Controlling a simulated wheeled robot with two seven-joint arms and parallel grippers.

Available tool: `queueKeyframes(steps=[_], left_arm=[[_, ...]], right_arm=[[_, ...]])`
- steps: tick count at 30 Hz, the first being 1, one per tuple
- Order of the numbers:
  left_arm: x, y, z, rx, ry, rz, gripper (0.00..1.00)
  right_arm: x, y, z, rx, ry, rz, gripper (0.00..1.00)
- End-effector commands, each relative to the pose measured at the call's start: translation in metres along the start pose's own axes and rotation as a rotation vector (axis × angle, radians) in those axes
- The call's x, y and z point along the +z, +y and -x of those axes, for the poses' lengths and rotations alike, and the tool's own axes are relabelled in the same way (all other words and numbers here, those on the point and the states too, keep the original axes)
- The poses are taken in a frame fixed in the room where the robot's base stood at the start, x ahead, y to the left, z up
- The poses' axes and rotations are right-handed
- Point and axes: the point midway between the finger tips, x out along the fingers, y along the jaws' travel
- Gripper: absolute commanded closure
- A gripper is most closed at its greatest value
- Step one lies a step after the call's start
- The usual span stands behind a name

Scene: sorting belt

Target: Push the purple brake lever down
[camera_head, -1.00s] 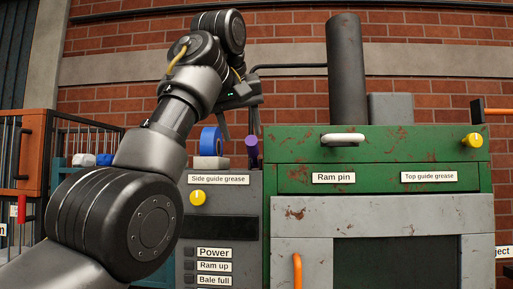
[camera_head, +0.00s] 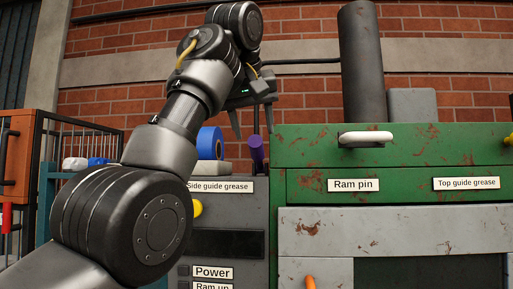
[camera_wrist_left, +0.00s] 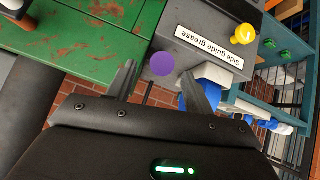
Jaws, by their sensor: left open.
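The purple brake lever (camera_head: 257,152) stands at the back of the grey control cabinet, beside the green press, and leans slightly. Its round purple end (camera_wrist_left: 162,64) also shows in the left wrist view, between the two fingers in the picture. My left gripper (camera_head: 254,133) is open and empty, fingers pointing down, just above the lever in the head view. It shows in the left wrist view too (camera_wrist_left: 164,78). I cannot tell whether a finger touches the lever. My right gripper is not in view.
The grey cabinet (camera_head: 228,219) carries a yellow knob (camera_wrist_left: 243,35) and a blue roll (camera_head: 210,143) beside the lever. The green press (camera_head: 300,150) with a white handle (camera_head: 366,138) stands to the right. A dark vertical cylinder (camera_head: 362,65) rises behind it.

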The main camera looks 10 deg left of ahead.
Motion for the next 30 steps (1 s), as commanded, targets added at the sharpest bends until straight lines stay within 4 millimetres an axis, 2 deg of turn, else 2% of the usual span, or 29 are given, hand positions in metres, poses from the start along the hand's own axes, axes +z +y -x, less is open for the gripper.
queueKeyframes(steps=[3,9,15,23,30], left_arm=[[-0.002,-0.001,-0.023,0.000,-0.003,0.002,0.48],[-0.001,-0.002,-0.051,-0.002,-0.001,0.004,0.48],[0.000,-0.002,-0.062,-0.002,0.000,0.004,0.48],[0.000,-0.002,-0.063,-0.001,0.000,0.004,0.48],[0.000,-0.002,-0.063,-0.001,0.000,0.004,0.79]], right_arm=[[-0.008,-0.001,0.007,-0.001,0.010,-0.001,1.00],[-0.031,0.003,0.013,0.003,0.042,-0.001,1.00],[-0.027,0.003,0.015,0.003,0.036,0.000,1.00],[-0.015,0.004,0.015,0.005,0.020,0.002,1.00],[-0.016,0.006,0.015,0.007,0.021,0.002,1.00]])
